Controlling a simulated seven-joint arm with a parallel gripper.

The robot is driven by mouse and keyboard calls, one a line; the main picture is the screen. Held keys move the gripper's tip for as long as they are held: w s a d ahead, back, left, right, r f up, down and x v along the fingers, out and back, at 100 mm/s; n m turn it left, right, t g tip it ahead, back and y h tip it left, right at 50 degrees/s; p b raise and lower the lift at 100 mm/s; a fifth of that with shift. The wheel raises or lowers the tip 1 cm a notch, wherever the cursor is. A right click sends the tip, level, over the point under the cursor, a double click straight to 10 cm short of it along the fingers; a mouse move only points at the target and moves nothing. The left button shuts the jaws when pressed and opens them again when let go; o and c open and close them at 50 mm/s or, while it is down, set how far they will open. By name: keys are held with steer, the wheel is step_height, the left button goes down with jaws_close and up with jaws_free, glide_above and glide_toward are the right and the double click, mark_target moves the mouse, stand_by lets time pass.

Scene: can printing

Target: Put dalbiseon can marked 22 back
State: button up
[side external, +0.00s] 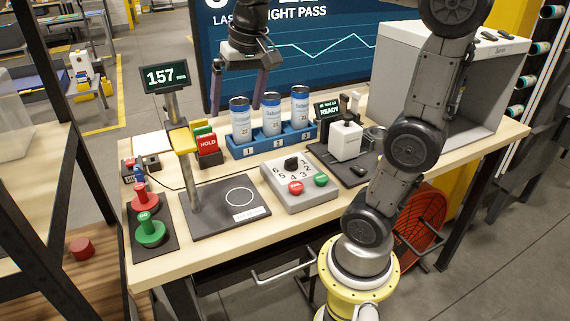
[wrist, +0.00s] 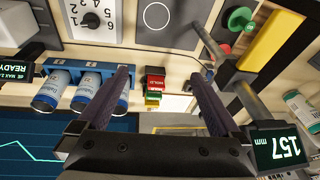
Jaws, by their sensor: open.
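Three blue-and-white cans stand upright in the blue rack (side external: 249,151): a left can (side external: 240,122) in slot 1, a middle can (side external: 271,117) in slot 2 and a right can (side external: 299,108) in slot 3. Their small printed numbers are too blurred to tell which is marked 22. My gripper (side external: 236,110) hangs open above the back of the table, near the left can. In the wrist view nothing is between its fingers (wrist: 160,75). The rack (wrist: 88,70) and cans show to the left there, one partly behind a finger.
The gauge (side external: 165,77) reads 157 on a post left of the rack. A dark plate with a white circle (side external: 239,197), a dial box (side external: 298,184) and a READY device (side external: 346,142) are nearby. A large screen (side external: 310,60) stands behind.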

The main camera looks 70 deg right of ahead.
steer(key=s+a+f+n+t, duration=0.1)
steer(key=s+a+f+n, duration=0.3)
steer(key=s, duration=0.2)
steer(key=s+a+f+n+t, duration=0.1)
steer(key=s+a+f+n, duration=0.2)
steer(key=s, duration=0.4)
steer(key=shift+a+f+n+t+y, duration=0.3)
steer(key=shift+a+f+n+y, duration=0.15)
steer(key=shift+a, duration=0.25)
